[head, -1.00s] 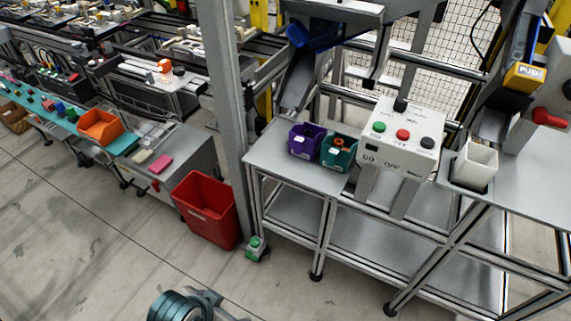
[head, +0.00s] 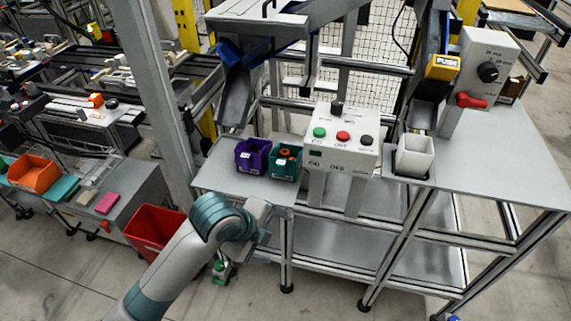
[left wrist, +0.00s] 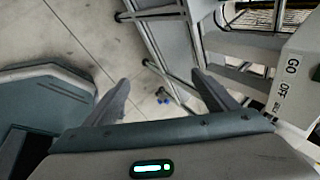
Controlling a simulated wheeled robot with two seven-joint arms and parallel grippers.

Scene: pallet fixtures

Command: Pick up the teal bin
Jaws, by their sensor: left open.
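The teal bin (head: 285,174) stands upright on the grey metal table (head: 228,182), with an orange item inside. A purple bin (head: 252,164) stands close on its left. My left gripper (head: 264,228) is in front of the table's front edge, below and nearer than the teal bin, and apart from it. In the left wrist view my left gripper (left wrist: 160,80) has its two fingers spread with nothing between them. The teal bin does not show in that view. My right gripper is out of view.
A control box (head: 341,146) with several buttons stands just right of the teal bin. A white container (head: 414,158) is farther right. A metal chute (head: 235,97) hangs above the bins. A red bin (head: 152,232) stands on the floor behind my left arm.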

